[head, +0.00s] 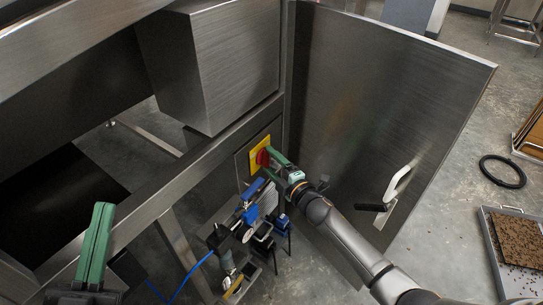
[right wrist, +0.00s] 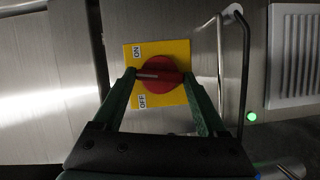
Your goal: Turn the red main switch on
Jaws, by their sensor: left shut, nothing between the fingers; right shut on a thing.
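The red main switch (head: 262,157) is a round knob on a yellow plate (head: 258,145) on the steel machine's side. In the right wrist view the red knob (right wrist: 166,66) has a pale mark pointing left, between the ON label (right wrist: 137,52) and the OFF label (right wrist: 142,101). My right gripper (head: 267,155) is at the switch; in its wrist view its fingers (right wrist: 160,75) are on either side of the knob, shut on it. My left gripper (head: 104,208) is shut and empty, at the lower left, far from the switch.
An open steel door (head: 385,100) with a white handle (head: 398,183) stands right of the switch. A green light (right wrist: 251,116) glows near a vent (right wrist: 295,55). Blue and black devices (head: 250,210) sit below the switch. A tray (head: 500,262) lies on the floor at right.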

